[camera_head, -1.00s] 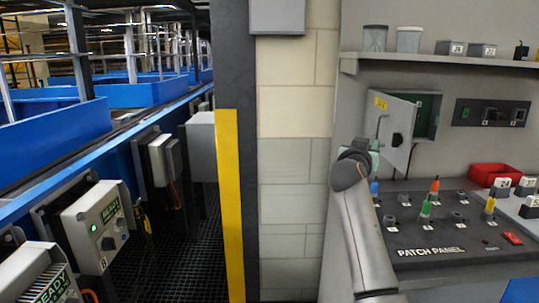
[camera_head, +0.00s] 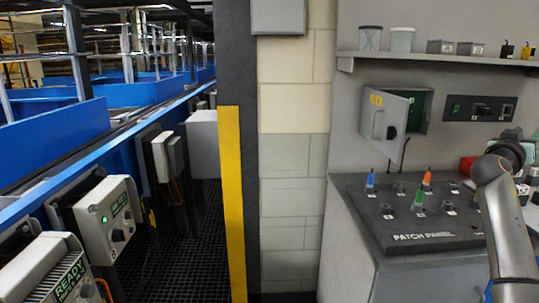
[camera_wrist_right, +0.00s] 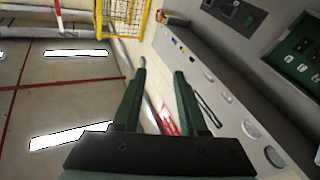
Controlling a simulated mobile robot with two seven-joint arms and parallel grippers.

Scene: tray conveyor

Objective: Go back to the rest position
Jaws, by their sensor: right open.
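My right arm (camera_head: 500,225) reaches in from the lower right in the head view, to the right of the patch panel (camera_head: 425,241). Its gripper end is at the right picture edge, and its fingers are hard to make out there. In the right wrist view the right gripper (camera_wrist_right: 160,80) shows two dark green fingers spread apart with nothing between them. My left gripper shows in neither view.
The patch panel carries blue, green and orange plugs. A grey box with an open door (camera_head: 384,117) hangs on the wall above it. A shelf (camera_head: 440,63) holds cups and small boxes. Blue conveyor trays (camera_head: 50,130) and control boxes (camera_head: 107,214) stand at left.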

